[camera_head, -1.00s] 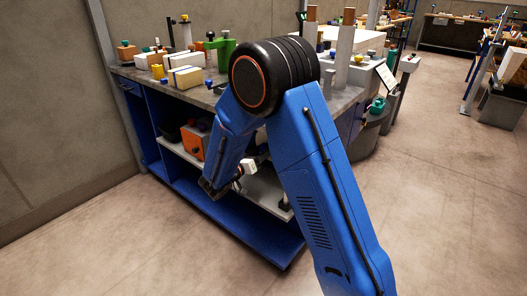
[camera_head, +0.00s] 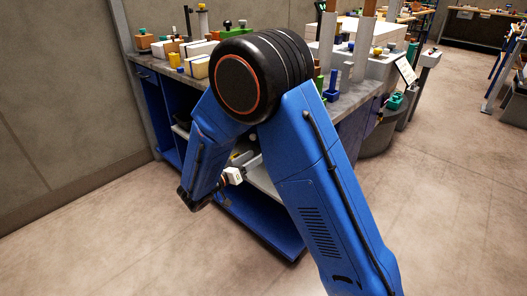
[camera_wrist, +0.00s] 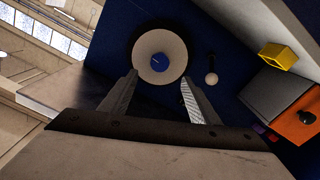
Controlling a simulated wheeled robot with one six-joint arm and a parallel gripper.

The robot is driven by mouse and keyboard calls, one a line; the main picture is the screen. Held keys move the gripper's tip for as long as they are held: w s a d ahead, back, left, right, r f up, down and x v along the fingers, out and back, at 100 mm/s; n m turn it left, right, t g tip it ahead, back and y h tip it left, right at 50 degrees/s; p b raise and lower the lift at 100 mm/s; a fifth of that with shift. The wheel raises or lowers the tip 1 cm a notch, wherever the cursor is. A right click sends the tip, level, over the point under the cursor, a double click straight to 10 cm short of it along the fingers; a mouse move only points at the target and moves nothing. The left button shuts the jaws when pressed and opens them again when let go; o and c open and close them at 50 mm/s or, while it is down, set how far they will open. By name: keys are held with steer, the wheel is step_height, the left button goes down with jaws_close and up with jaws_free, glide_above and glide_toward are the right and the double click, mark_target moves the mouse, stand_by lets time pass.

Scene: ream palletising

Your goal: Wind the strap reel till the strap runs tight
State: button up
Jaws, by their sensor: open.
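A round cream disc (camera_wrist: 172,45) with a dark rim and a blue centre is in the wrist view, against a dark blue surface. It looks like the strap reel, though I cannot be sure. A small pale knob (camera_wrist: 211,78) stands to its right, perhaps a crank handle. My gripper (camera_wrist: 159,76) is open, its two fingers pointing toward the disc's lower edge with nothing held between them. Whether they touch the disc I cannot tell. In the head view my arm hides the reel, and no strap can be made out.
An orange box (camera_wrist: 292,128) with a black knob and a yellow square piece (camera_wrist: 278,56) lie right of the disc. The blue bench (camera_head: 262,222) with open shelves carries many blocks and posts on its grey top. The floor (camera_head: 120,235) in front is clear.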

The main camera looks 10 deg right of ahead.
steer(key=shift+v, duration=2.05)
steer(key=s+d+r+g+y, duration=0.25)
steer(key=s+d+g, duration=0.35)
steer(key=d, duration=0.4)
steer(key=s+d+r+g+y, duration=0.1)
steer(key=s+d+r+g, duration=0.25)
steer(key=s+d, duration=0.55)
steer(key=s+r+n+t+y, duration=0.2)
steer(key=s+y, duration=0.3)
steer(key=s, duration=0.4)
steer(key=s+d+r+n+t+y, duration=0.1)
steer(key=s+n+y, duration=0.3)
steer(key=s, duration=0.5)
steer(key=shift+s+d+r+t+y, duration=0.25)
steer(key=shift+r+t+y, duration=0.15)
steer(key=shift+y, duration=0.65)
